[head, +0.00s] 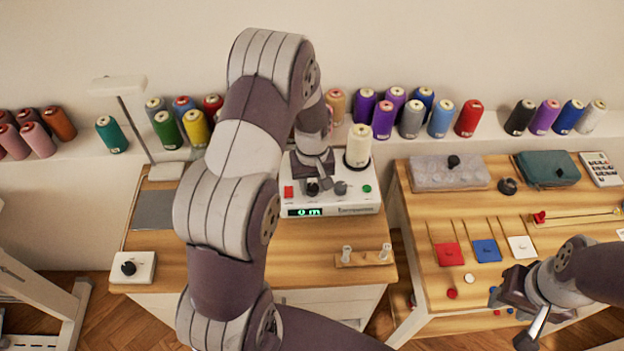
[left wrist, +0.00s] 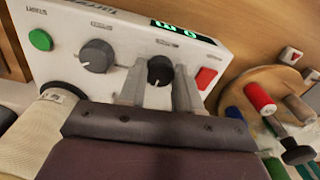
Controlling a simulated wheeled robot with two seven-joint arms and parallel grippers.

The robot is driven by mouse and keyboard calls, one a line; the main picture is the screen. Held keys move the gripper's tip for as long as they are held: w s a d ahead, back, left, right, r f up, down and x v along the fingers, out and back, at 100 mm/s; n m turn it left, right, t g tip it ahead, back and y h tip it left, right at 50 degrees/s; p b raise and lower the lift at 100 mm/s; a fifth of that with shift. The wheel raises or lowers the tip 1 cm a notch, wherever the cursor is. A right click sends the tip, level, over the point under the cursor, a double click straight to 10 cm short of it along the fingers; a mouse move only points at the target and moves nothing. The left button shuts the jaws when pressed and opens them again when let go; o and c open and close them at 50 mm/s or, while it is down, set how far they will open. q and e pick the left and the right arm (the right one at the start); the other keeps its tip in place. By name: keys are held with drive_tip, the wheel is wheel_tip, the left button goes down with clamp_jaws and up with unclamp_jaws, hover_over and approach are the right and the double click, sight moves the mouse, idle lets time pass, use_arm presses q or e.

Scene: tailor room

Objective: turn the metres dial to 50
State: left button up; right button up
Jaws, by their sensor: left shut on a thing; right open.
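The white machine (head: 330,207) stands on the left table, with a green display (head: 304,212) that reads "0 m". Its front has a red button, a black dial (head: 311,188), a grey dial (head: 341,188) and a green button. The black dial also shows in the left wrist view (left wrist: 160,70), between the two fingers of my left gripper (left wrist: 158,88), which is shut on it. In the head view my left gripper (head: 314,180) comes down over the panel. The dial labels are too small to read. My right gripper (head: 508,318) is open and empty by the right table's front edge.
A cream thread cone (head: 358,146) stands at the machine's back right. A small wooden stand with two pegs (head: 364,257) and a white box with a black knob (head: 133,267) sit near the table front. Thread cones line the shelf behind.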

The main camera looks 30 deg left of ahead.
sight(313, 187)
use_arm(q)
drive_tip(key=n+p, duration=0.1)
drive_tip(key=n, duration=0.4)
drive_tip(key=shift+w+r, duration=0.1)
drive_tip(key=shift+n, duration=0.3)
idle(0.4)
drive_tip(key=o, duration=1)
drive_tip(key=shift+o, duration=0.2)
wheel_tip(313, 187, up, 13)
drive_tip(key=shift+f+b, duration=0.2)
drive_tip(key=shift+b, duration=0.15)
